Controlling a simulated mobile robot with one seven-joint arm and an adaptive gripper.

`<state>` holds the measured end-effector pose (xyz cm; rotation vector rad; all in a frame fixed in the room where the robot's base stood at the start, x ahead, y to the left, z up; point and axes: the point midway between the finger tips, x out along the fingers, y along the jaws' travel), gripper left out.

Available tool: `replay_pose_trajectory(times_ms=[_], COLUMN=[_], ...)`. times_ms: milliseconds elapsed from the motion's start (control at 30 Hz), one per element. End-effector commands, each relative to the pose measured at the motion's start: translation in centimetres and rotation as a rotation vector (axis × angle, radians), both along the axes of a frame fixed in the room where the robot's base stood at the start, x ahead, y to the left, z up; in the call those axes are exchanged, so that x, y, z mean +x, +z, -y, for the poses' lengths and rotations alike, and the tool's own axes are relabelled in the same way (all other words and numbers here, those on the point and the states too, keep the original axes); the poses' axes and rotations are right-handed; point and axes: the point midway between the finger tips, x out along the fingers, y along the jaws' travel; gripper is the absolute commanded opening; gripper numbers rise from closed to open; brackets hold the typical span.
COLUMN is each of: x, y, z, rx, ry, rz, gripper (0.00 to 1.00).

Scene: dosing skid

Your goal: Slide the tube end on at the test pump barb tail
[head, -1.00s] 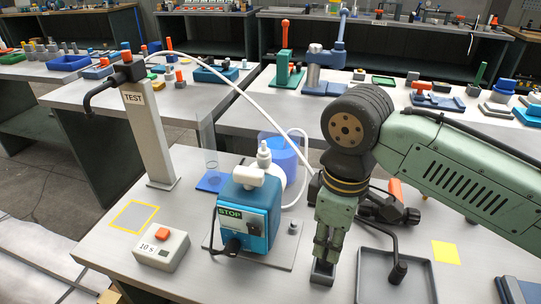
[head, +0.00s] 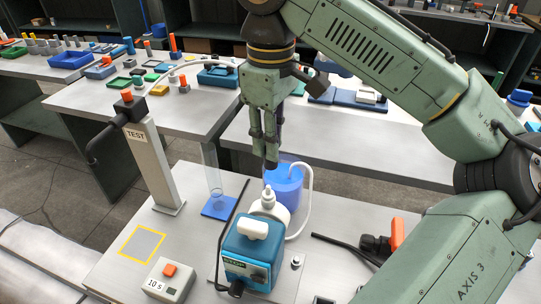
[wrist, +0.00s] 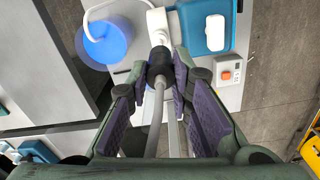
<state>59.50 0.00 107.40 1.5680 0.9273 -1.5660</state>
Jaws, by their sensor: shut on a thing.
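My gripper (head: 265,150) points down above the test pump (head: 250,252), a blue box with a white head. In the wrist view my gripper (wrist: 160,80) is shut on a dark tube end (wrist: 158,66), with pale tube (wrist: 155,125) running back between the fingers. The pump's white upright barb tail (head: 268,194) stands just below the fingertips in the head view. In the wrist view the white fitting (wrist: 157,28) lies straight beyond the dark end. A small gap shows in the head view; my fingers hide most of the tube end.
A blue beaker (head: 284,184) with a white hose (head: 309,195) stands close behind the pump. The TEST post (head: 155,165) and a clear cylinder (head: 211,168) are to the left. A button box (head: 170,281) is in front. An orange-handled clamp (head: 398,234) is at the right.

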Motion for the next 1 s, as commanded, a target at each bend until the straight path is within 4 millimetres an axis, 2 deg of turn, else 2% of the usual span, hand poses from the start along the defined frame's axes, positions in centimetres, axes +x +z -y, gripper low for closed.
replay_pose_trajectory(times_ms=[100, 567, 767, 1000], x=[0.2, 0.2, 0.2, 0.2], y=[0.9, 0.7, -0.3, -2.5], z=[0.0, 0.0, 0.0, 0.0], rx=[0.001, 0.001, 0.001, 0.002], ry=[-0.013, -0.014, -0.013, -0.012], rz=[-0.002, -0.002, -0.002, -0.003], gripper=[0.00, 0.00, 0.00, 0.00])
